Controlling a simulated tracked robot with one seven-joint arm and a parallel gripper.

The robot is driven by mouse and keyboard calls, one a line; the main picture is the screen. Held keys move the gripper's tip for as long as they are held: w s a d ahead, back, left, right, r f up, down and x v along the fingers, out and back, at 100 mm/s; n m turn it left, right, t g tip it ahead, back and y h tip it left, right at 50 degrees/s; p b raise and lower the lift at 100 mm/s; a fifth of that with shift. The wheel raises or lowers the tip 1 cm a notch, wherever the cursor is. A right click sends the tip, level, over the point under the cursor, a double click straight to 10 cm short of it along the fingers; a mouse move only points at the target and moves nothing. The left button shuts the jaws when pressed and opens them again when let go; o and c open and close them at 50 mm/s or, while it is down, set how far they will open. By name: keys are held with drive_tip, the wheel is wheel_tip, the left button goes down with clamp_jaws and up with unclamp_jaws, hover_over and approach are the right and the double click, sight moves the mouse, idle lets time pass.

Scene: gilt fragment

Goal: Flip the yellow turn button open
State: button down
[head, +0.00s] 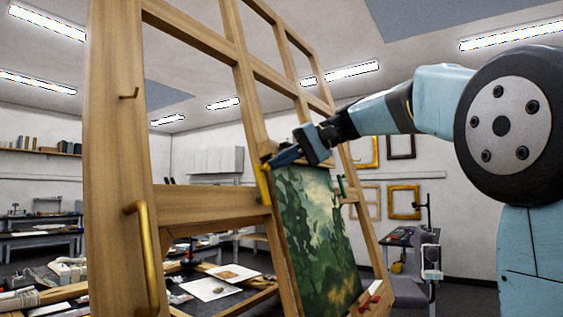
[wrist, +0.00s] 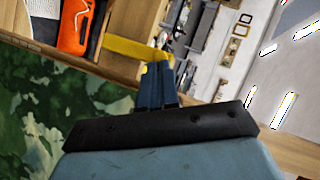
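The yellow turn button (head: 264,184) is on the wooden easel frame, at the painting's upper left corner, and hangs roughly upright in the head view. In the wrist view the yellow button (wrist: 130,49) is a flat bar running sideways just beyond my fingertips. My gripper (head: 273,163) is at the button's upper end. In the wrist view my gripper's two blue fingers (wrist: 158,67) lie side by side with almost no gap, their tips at the bar's right end. They look shut; I see nothing clearly between them. The green landscape painting (head: 322,240) stands in the frame below my gripper.
A brass handle (head: 147,255) is on the near left post. Wooden bars surround my gripper. An orange object (wrist: 75,27) lies beyond the frame.

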drive_tip(key=shift+a+f, duration=0.1)
drive_tip(key=shift+f, duration=0.05)
drive_tip(key=shift+w+d+f, duration=0.25)
drive_tip(key=shift+w+d, duration=0.15)
drive_tip(key=shift+w+d+r+n, duration=0.5)
drive_tip(key=shift+w+d+r, duration=0.35)
drive_tip(key=shift+d+r, duration=4)
drive_tip(key=s+a+f, duration=0.1)
drive_tip(key=a+f, duration=0.7)
drive_tip(key=a, duration=0.1)
drive_tip(key=shift+a+f+h, duration=0.25)
drive_tip(key=shift+h, duration=0.05)
